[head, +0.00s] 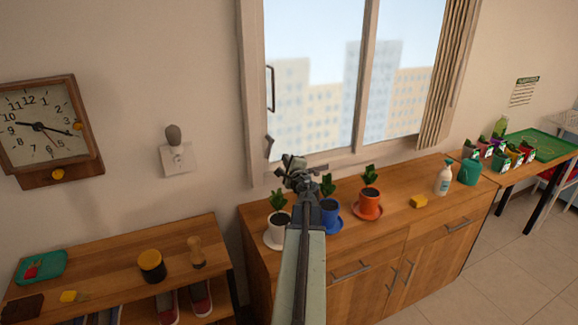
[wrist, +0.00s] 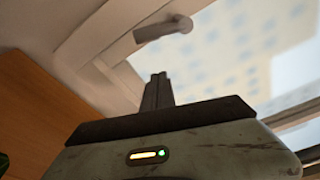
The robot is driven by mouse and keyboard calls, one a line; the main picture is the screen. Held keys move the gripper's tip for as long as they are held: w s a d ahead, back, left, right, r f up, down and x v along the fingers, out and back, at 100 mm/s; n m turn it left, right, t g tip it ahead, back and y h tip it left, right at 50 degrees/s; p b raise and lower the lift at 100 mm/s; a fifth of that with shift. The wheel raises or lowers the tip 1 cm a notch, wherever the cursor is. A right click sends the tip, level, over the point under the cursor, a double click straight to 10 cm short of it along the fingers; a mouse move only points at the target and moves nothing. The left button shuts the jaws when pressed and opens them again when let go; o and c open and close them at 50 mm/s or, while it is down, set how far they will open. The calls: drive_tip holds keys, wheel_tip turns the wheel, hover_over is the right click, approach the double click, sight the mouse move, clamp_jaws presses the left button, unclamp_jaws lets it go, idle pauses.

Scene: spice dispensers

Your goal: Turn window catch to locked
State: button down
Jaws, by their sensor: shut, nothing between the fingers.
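The window catch (head: 268,146) is a small dark lever low on the left side of the window frame in the head view, tilted from vertical. In the wrist view a grey lever (wrist: 163,31) on the pale frame, which looks like this catch, lies beyond my fingertips, apart from them. My gripper (head: 290,160) is in front of the window's lower left part, right of and slightly below the catch in the head view. Its fingers (wrist: 158,78) are together and empty. I cannot read any locked mark on the catch.
A long handle (head: 271,89) is above the catch. A white pot (head: 278,228), a blue pot (head: 329,212) and an orange pot (head: 370,203) with plants stand on the wooden cabinet (head: 345,248) below.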

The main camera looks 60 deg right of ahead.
drive_tip(key=w, duration=0.1)
drive_tip(key=w+d, duration=0.1)
drive_tip(key=shift+w+d+r, duration=0.1)
drive_tip(key=shift+w+d, duration=0.2)
drive_tip(key=shift+w, duration=0.05)
drive_tip(key=a, duration=0.2)
drive_tip(key=w+a+r+p, duration=0.1)
drive_tip(key=shift+w, duration=0.1)
drive_tip(key=shift+a+m, duration=0.2)
drive_tip(key=shift+m, duration=0.5)
